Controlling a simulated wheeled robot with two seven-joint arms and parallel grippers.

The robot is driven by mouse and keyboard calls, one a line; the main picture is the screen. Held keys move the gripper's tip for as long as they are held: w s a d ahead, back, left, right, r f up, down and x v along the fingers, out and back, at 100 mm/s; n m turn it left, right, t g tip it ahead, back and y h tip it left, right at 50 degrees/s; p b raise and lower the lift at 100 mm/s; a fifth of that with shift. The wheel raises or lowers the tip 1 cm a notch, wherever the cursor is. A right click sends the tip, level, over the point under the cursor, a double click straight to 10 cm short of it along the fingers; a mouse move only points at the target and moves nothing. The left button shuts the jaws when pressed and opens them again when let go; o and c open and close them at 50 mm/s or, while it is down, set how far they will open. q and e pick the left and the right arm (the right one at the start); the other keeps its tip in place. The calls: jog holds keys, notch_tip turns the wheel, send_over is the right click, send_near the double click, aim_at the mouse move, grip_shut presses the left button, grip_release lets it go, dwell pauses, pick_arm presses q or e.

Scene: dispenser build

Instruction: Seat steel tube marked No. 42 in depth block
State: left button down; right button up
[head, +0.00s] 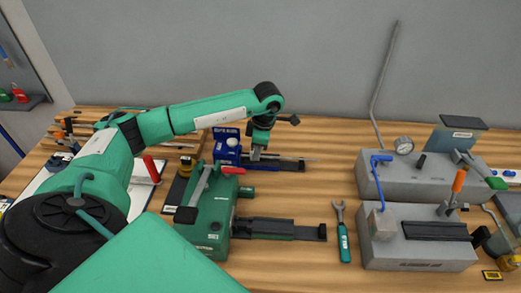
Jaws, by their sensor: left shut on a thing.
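My left gripper (256,154) reaches down at the middle of the table and is shut on a thin grey steel tube (300,159). The tube lies roughly level and sticks out to the right, just above or on a dark blue-black rail (285,166). A blue block (226,146) with a white round part stands just left of the gripper. The number on the tube is too small to read, and its left end is hidden by the gripper. I cannot tell for sure which part is the depth block, or whether the tube touches the rail. My right gripper is not in view.
A green lever fixture (212,225) with a dark rail (285,229) stands in front. A wrench (342,232) lies to its right. Two grey fixtures (378,185) (440,262) with levers and a gauge fill the right side. Bare wood shows between rails and fixtures.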

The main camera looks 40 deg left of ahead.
pick_arm(q)
jog(key=shift+s+a, duration=0.3)
jog(key=shift+a, duration=0.15)
jog(key=c, duration=0.9)
grip_release()
jog(key=shift+r, duration=0.1)
jog(key=shift+r+p, duration=1.65)
jog(key=shift+r, duration=1.75)
